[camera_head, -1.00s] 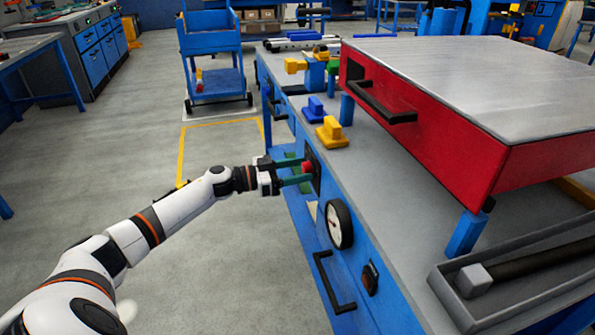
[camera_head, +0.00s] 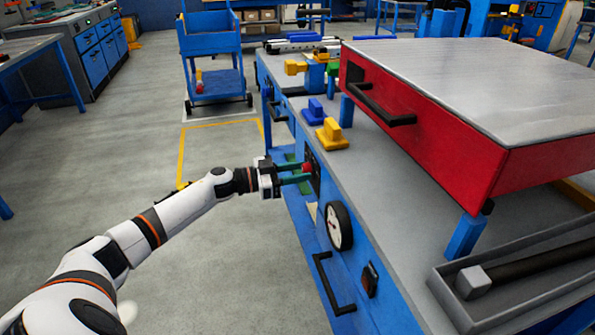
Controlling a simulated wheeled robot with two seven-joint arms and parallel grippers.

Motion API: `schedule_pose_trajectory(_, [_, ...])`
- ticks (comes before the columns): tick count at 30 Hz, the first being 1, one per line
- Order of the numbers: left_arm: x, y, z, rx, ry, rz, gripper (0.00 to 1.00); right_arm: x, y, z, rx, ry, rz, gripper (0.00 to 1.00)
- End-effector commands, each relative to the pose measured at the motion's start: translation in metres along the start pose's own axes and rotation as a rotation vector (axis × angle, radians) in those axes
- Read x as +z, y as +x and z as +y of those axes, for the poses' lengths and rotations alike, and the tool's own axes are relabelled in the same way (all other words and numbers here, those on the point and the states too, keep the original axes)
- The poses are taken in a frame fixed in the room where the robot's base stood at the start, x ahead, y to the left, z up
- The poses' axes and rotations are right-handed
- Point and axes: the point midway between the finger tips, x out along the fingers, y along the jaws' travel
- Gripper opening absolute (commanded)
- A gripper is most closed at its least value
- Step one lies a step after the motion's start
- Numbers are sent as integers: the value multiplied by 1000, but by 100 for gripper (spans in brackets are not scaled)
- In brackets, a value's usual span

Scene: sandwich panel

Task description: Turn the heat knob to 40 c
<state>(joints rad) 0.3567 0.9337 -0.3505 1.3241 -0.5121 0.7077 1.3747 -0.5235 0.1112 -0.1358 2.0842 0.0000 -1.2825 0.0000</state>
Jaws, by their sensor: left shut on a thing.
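A red knob (camera_head: 307,167) sits on a dark plate on the blue front panel of the bench. My left gripper (camera_head: 303,172) reaches in from the left with its green fingers on the knob, and it is shut on it. The fingers partly hide the knob, and I cannot read any marks around it. A round white-faced gauge (camera_head: 334,226) with a black rim is on the same panel, nearer to me; its numbers are too small to read. My right gripper is not in view.
A red box (camera_head: 440,140) with a black handle stands on blue legs on the grey bench top. Yellow (camera_head: 332,133) and blue (camera_head: 313,110) blocks lie near the bench edge. A black handle (camera_head: 333,283) and a small switch (camera_head: 370,279) project below the gauge.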

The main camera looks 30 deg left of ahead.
Motion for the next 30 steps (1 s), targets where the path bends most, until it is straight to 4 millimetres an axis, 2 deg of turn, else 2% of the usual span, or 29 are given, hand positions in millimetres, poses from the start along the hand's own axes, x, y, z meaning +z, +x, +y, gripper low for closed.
schedule_pose_trajectory(2, [1, 0, 0, 1, 48, 0, 11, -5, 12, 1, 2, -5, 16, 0])
schedule_pose_trajectory(6, [1, 0, 0, 0, 162, 0, 11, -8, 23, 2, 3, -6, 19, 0])
schedule_pose_trajectory(15, [0, 0, 0, 1, 446, 1, 11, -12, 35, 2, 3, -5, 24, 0])
schedule_pose_trajectory(25, [-1, 0, 0, 0, 761, 0, 11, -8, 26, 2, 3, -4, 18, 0])
schedule_pose_trajectory(30, [-2, 0, 0, 0, 922, 0, 11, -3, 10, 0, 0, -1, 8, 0])
